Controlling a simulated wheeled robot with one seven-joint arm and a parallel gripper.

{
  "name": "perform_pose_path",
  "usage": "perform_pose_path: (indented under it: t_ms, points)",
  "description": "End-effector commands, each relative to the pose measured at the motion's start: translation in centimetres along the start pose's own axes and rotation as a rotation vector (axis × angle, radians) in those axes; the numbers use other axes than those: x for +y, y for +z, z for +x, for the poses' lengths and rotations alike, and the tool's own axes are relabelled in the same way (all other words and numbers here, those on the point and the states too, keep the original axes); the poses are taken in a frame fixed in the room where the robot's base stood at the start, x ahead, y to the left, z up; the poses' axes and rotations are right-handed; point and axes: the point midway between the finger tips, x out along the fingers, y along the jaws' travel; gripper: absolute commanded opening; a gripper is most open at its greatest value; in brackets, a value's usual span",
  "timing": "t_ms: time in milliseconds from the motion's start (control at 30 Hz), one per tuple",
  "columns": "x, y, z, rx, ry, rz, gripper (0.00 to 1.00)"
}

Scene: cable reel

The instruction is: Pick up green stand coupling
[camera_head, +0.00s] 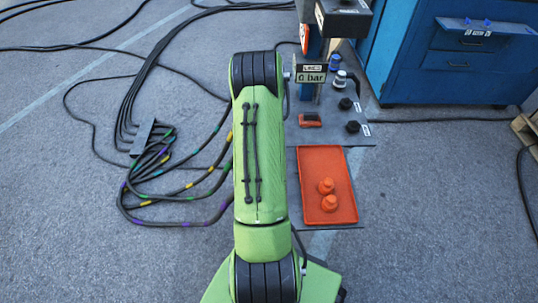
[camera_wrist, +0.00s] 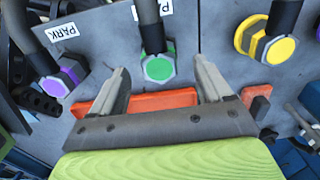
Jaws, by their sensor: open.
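The green stand coupling (camera_wrist: 159,68) shows in the wrist view as a green-ringed hex fitting on the end of a black hose, against a grey panel. My gripper (camera_wrist: 162,80) is open, with one finger on each side of the green coupling in the picture. I cannot tell how far the fingertips are from it in depth, and nothing is seen held. In the head view my green arm covers the gripper and the coupling.
A purple coupling (camera_wrist: 63,79) is left of my gripper and a yellow coupling (camera_wrist: 267,42) is right. White PARK labels (camera_wrist: 62,31) mark the panel. In the head view, an orange tray (camera_head: 322,165) holds two orange caps (camera_head: 328,203); a blue cabinet (camera_head: 405,70) stands behind.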

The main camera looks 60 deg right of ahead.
Motion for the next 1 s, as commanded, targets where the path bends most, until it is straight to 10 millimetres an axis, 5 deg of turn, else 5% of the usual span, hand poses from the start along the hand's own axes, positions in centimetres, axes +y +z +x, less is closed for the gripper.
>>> perform_pose_path:
  t_ms: [367, 600, 1000]
  points:
    - [0.3, -0.2, 5.6, 0.001, 0.002, -0.001, 0.79]
    - [0.2, -0.2, 5.7, 0.0, -0.002, -0.002, 0.77]
    - [0.2, -0.2, 5.7, 0.0, -0.002, -0.002, 0.17]
